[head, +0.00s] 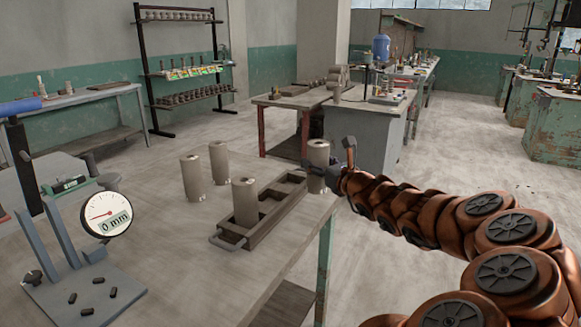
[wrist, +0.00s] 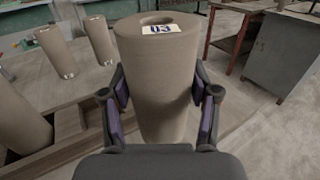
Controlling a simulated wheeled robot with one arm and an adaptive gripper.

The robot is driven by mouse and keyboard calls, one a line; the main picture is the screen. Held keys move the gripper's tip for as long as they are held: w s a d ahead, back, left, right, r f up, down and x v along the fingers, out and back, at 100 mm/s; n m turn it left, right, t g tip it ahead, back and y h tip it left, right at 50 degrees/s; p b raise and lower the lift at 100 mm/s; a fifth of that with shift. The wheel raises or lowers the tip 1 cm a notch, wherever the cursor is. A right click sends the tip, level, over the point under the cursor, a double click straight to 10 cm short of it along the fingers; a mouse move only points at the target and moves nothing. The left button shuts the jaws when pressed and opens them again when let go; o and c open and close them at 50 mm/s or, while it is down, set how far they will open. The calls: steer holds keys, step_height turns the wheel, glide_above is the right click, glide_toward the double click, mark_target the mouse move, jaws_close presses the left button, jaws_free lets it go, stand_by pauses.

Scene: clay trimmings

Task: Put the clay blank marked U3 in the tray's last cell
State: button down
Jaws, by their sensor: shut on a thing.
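My gripper (head: 322,178) is shut on a grey-brown clay blank (head: 318,153), a hollow cylinder held upright. In the wrist view the held blank (wrist: 160,75) carries a white label on its top rim that reads U3; the fingers of my gripper (wrist: 160,100) press its two sides. The dark tray (head: 233,236) lies on the table; one blank (head: 245,203) stands in its near cell, and cells towards the far end look empty. The held blank appears at or just past the tray's far right end; its height above the tray is unclear.
Two more blanks (head: 192,178) (head: 220,162) stand on the table behind the tray. A dial gauge (head: 106,214) reading 0 mm stands on a grey stand at the left, with small dark pieces on its base. The table's right edge is close to the tray.

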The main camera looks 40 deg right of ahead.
mark_target(319, 182)
steer(key=shift+w+d+f+b, duration=0.2)
steer(key=shift+w+f, duration=0.5)
steer(key=shift+w, duration=1.25)
steer(key=shift+w+d+f+b, duration=0.2)
steer(key=shift+w+f, duration=0.55)
steer(key=shift+w, duration=1.15)
steer(key=shift+w+d+f+b, duration=0.1)
steer(key=shift+w+d+f, duration=0.4)
steer(key=shift+w, duration=1.45)
steer(key=shift+a+f, duration=0.2)
steer(key=shift+f, duration=0.15)
steer(key=shift+c, duration=1.4)
jaws_free()
steer(key=shift+f, duration=0.1)
steer(key=shift+r, duration=0.25)
steer(key=v, duration=1.2)
